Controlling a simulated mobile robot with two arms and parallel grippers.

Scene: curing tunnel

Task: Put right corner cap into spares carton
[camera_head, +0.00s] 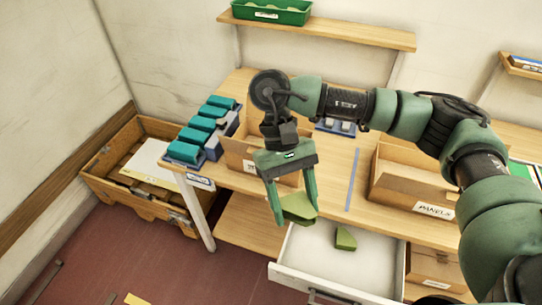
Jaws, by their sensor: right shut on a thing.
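My right gripper (296,212) points down in front of the table edge, above the open white drawer. It is shut on an olive-green corner cap (299,205), held between its fingertips. A second, similar green cap (345,239) lies inside the drawer (300,249). A cardboard carton (235,154) stands on the table behind my right gripper, which hides part of it; its label is mostly covered. Another open carton (395,190), labelled PANELS, stands on the table at the right. I cannot read the word spares on any carton. My left gripper is not in view.
A row of teal blocks (200,137) stands at the table's left end. A wooden crate (120,190) is on the floor at left. A shelf (330,28) holds a green bin (272,12). Another carton (432,273) is below the table, right of the drawer.

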